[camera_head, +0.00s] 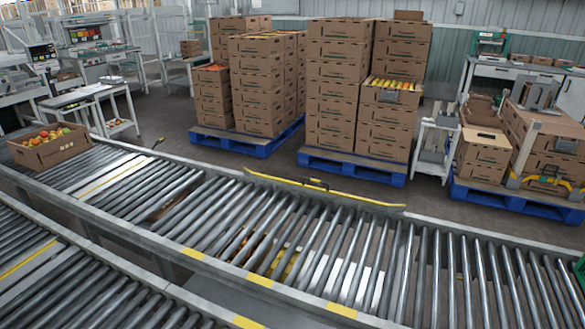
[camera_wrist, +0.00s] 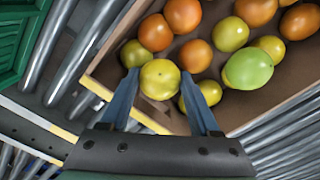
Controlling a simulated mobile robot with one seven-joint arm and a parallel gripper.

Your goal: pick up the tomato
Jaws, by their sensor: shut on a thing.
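A yellow-green tomato (camera_wrist: 160,79) sits between the two blue fingers of my gripper (camera_wrist: 160,86) in the wrist view. My gripper is shut on it. The tomato is near one corner of an open cardboard box, and I cannot tell whether it is lifted clear of the bottom. Several orange, red-orange and green tomatoes lie in the box beyond it, including a bright green one (camera_wrist: 248,69). Another yellow-green tomato (camera_wrist: 208,92) is partly hidden behind the right finger. My gripper does not show in the head view.
The box wall (camera_wrist: 104,62) runs close to the left finger. Metal rollers (camera_wrist: 50,50) lie around the box. In the head view, a box of tomatoes (camera_head: 48,152) stands on the conveyor at far left; most rollers (camera_head: 300,235) are clear. Stacked cartons (camera_head: 335,100) stand behind.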

